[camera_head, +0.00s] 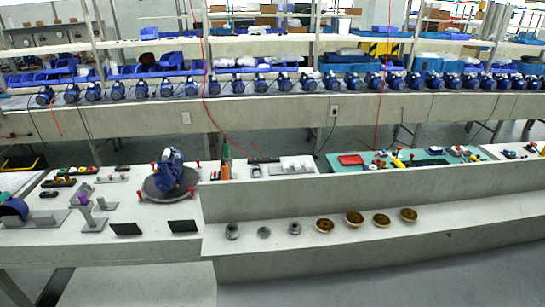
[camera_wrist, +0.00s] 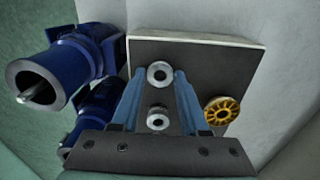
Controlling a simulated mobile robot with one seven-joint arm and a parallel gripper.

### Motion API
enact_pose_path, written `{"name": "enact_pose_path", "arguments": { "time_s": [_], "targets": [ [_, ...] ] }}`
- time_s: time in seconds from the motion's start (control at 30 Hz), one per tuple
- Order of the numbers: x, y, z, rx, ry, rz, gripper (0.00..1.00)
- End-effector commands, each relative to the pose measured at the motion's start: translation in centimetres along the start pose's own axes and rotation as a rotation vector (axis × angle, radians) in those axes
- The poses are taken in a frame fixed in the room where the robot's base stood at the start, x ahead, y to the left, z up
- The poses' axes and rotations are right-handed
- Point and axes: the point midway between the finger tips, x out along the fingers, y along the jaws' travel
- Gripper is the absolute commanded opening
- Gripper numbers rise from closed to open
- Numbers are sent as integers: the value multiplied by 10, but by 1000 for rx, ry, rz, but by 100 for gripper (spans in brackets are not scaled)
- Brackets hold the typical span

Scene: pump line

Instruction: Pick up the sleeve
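In the wrist view, two silver ring-shaped parts with central holes lie on a dark square surface: a far one (camera_wrist: 160,75) near my fingertips and a nearer one (camera_wrist: 157,118) seen between the fingers. Either could be the sleeve; I cannot tell which. My gripper (camera_wrist: 161,73) shows two blue fingers set apart, with nothing visibly clamped. Whether the tips touch the far ring is unclear. In the head view, several silver round parts, such as a left one (camera_head: 232,231), a middle one (camera_head: 264,232) and a right one (camera_head: 295,229), stand on the grey ledge. My gripper is not visible there.
In the wrist view, blue motor-like bodies (camera_wrist: 62,72) crowd the left, and a gold wheel (camera_wrist: 222,110) lies right of the fingers. Pale walls surround the dark surface (camera_wrist: 215,65). In the head view, gold bowl-like parts (camera_head: 354,219) share the ledge (camera_head: 470,222), whose right end is clear.

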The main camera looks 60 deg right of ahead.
Motion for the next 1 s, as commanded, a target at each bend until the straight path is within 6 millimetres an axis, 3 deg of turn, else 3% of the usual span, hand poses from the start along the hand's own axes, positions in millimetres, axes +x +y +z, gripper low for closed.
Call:
{"name": "enact_pose_path", "arguments": {
  "time_s": [0.03,0.23,0.67,0.87,1.0],
  "targets": [
    [0,0,0,0,0,0,34],
    [0,0,0,0,0,1,0],
    [-5,0,0,0,0,0,0],
    [-30,0,0,0,-1,-3,0],
    [-57,-1,0,0,-1,-5,0]
  ]
}}
